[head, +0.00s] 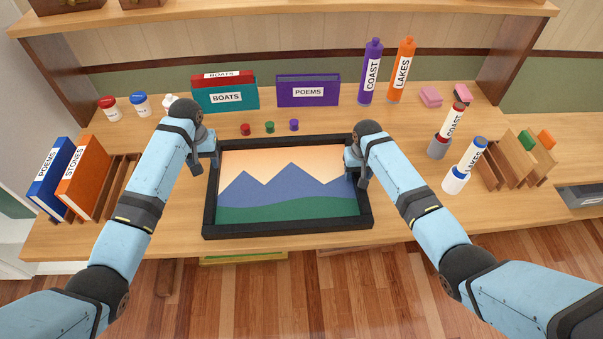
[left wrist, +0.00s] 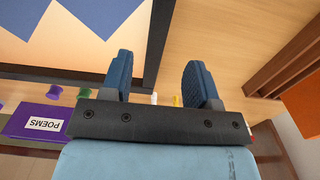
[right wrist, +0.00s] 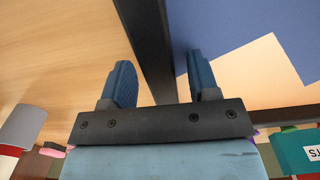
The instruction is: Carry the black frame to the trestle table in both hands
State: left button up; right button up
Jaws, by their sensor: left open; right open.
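The black frame (head: 290,229), around a picture of blue mountains, lies flat on the wooden desk (head: 130,220). My left gripper (head: 211,160) is open at the frame's left side. In the left wrist view the frame's side bar (left wrist: 158,40) runs between its two fingers. My right gripper (head: 357,168) is open at the frame's right side. In the right wrist view the side bar (right wrist: 146,40) passes between its fingers. Whether the fingers touch the bars cannot be told. I cannot clearly make out a trestle table.
Small coloured pegs (head: 269,127) sit between. An orange book (head: 84,178) stands left. Purple (head: 370,75) and orange (head: 402,72) bottles, jars (head: 465,165) and a wooden rack (head: 508,160) are right. Floor shows in front.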

jog(key=shift+r, duration=0.25)
pick_arm(q)
notch_tip(320, 180, up, 3)
jog(key=shift+r, duration=0.1)
pick_arm(e)
notch_tip(320, 180, up, 12)
jog(key=shift+f, duration=0.25)
